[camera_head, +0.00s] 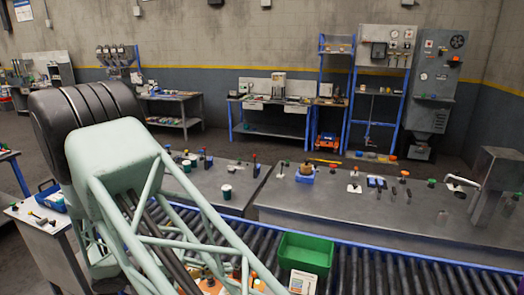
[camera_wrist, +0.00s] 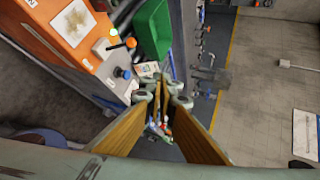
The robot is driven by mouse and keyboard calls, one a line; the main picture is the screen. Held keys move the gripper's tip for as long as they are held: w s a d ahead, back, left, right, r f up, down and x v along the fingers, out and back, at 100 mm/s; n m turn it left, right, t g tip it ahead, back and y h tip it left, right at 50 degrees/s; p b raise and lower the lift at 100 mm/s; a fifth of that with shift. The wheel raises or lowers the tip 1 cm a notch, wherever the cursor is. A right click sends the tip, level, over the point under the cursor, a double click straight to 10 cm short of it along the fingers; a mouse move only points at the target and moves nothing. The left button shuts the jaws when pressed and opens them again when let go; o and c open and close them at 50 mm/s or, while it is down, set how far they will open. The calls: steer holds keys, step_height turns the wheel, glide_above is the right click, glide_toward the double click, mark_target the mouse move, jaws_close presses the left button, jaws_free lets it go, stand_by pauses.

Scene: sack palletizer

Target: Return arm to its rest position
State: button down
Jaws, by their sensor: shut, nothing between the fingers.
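My gripper (camera_wrist: 163,92) shows in the wrist view, its two long brown-faced fingers reaching up from the bottom edge and converging near the middle. Nothing is seen held between them. The wrist view is strongly tilted. In the head view my pale green lattice arm fills the left foreground and slants down to the bottom edge. My gripper itself cannot be made out there.
A green bin (camera_head: 305,256) stands at the roller conveyor (camera_head: 390,272); a green bin also shows in the wrist view (camera_wrist: 153,28). Grey benches (camera_head: 425,215) with small tools and knobs lie behind. An orange-topped surface (camera_wrist: 48,28) is at the wrist view's upper left.

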steer(key=s+d+r+m+g+y+b, duration=0.3)
steer(key=s+d+r+m+y, duration=0.2)
steer(key=d+r+m, duration=0.75)
steer(key=s+d+r+m+g+y+b, duration=0.35)
steer(key=d+r+m, duration=0.5)
steer(key=m, duration=0.75)
steer(key=s+d+r+m+t+y+b, duration=0.1)
steer(key=s+d+r+m, duration=0.25)
steer(key=s, duration=0.35)
steer(key=s+d+r+m+t+y+b, duration=0.1)
steer(key=s+d+r+m, duration=0.1)
steer(key=s+d, duration=0.4)
steer(key=s+d+m+t+b, duration=0.2)
steer(key=s+m, duration=0.5)
steer(key=s, duration=0.8)
steer(key=shift+s+d+f+y, duration=0.15)
steer(key=shift+d+f+y, duration=0.3)
steer(key=shift+d, duration=0.15)
steer(key=shift+r, duration=0.1)
